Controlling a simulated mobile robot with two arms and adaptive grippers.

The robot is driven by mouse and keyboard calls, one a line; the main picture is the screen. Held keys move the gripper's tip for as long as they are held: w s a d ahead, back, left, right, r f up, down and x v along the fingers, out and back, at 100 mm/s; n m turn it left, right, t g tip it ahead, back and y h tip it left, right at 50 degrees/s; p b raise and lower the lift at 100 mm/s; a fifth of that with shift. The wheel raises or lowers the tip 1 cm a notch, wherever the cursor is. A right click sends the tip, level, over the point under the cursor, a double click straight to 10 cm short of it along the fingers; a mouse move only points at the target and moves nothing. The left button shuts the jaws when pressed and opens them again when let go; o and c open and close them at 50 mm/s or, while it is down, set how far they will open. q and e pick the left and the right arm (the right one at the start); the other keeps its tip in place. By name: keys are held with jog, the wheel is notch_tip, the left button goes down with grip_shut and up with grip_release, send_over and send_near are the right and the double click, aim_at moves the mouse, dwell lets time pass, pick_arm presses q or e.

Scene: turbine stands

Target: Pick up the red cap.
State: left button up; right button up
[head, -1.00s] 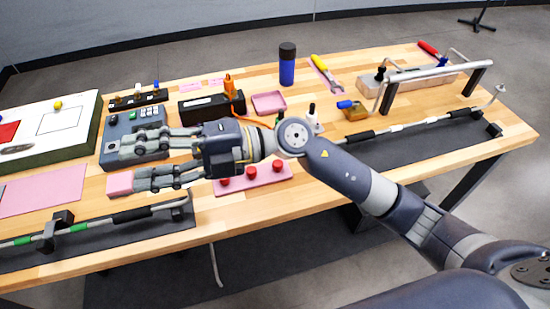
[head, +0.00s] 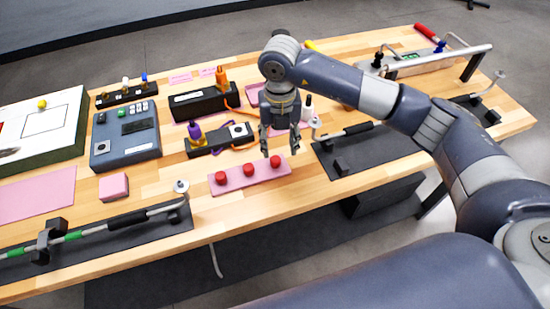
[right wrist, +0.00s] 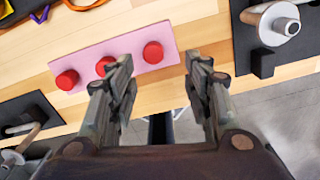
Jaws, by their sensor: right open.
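Three red caps stand in a row on a pink strip (head: 235,184) near the table's front edge: a left cap (head: 220,178), a middle cap (head: 248,170) and a right cap (head: 276,161). My right gripper (head: 281,147) points down with its fingers apart and empty, just above and behind the right cap. In the right wrist view, the right cap (right wrist: 153,52) lies between the open fingertips (right wrist: 158,60), apart from them. The middle cap (right wrist: 106,66) is partly hidden by the left finger there; the left cap (right wrist: 67,79) is clear. My left gripper is not in view.
A pink block (head: 114,187) and a grey keypad box (head: 126,137) stand left of the strip. A black holder with a purple-topped piece (head: 195,133) is behind it. Black mats with metal rods flank it, one at the right (head: 375,150). Bare wood lies in front.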

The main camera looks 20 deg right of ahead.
aim_at(275, 159)
jog(key=shift+f, duration=0.7)
jog(key=shift+w+a+f+p, duration=0.15)
jog(key=shift+f+p, duration=0.15)
jog(key=shift+p, duration=0.15)
jog(key=f, duration=0.1)
jog(key=f+p, duration=0.2)
jog(key=shift+w+a+f, duration=0.15)
jog(key=shift+a+f, duration=0.1)
jog(key=shift+f, duration=0.6)
jog(key=c, duration=0.9)
